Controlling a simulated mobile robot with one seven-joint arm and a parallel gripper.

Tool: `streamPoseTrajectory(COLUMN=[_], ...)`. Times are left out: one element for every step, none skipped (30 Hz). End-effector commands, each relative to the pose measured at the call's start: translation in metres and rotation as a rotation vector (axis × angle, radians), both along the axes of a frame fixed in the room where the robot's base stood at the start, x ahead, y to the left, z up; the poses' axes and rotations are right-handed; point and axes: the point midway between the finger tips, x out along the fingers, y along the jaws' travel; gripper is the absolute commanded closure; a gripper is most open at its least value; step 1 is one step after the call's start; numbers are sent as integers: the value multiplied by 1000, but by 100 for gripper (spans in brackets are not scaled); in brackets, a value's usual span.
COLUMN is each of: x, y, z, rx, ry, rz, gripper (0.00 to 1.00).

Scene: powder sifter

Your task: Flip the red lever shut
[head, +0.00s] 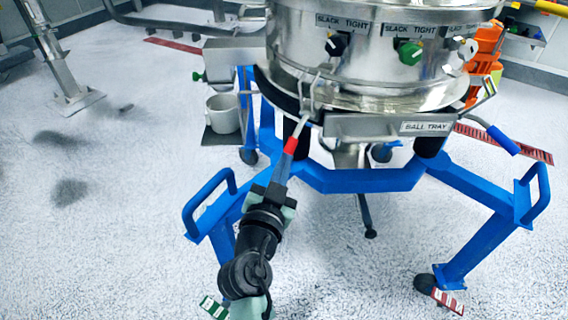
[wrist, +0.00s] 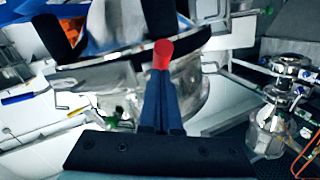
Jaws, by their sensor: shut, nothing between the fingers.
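The red lever (head: 292,146) is a grey metal rod with a red grip, hanging down and slightly left from the clamp (head: 308,98) on the sifter's lower rim. In the wrist view its red end (wrist: 162,52) shows just beyond my fingertips. My gripper (head: 286,160) is shut with nothing between its fingers, its tips pointing up at the red grip. In the wrist view my gripper (wrist: 160,72) appears at or touching the red end; I cannot tell whether there is contact. My fingers may hide part of the grip.
The steel sifter (head: 370,75) stands on a blue frame (head: 365,180) with a leg and handle left of my arm. A ball tray (head: 385,124) is right of the lever. A blue-handled lever (head: 503,140) sticks out at right. A white mug (head: 223,113) stands at left. Floor at left is open.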

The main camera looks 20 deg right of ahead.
Motion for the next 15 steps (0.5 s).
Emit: streamPoseTrajectory(x=[1,1,2,2,2,3,3,3,4,4,5,5,5,6,7], y=[0,0,-1,-1,-2,-2,-3,-3,-4,-4,-5,-5,-6,-6,-7], z=[-14,-15,-17,-19,-20,-22,-24,-25,-27,-28,-29,-32,-33,-34,-36], rx=[-14,-23,-34,-43,-53,-66,-76,-85,-97,-107,-116,-128,-137,-146,-159], ry=[-15,-22,-31,-39,-46,-55,-63,-70,-80,-87,-95,-104,-112,-119,-129], rz=[2,2,1,1,1,1,1,1,1,2,1,1,1,1,0], gripper=[100,100,100,100,100,100,100,100,100,100,100,100,100,100,100])
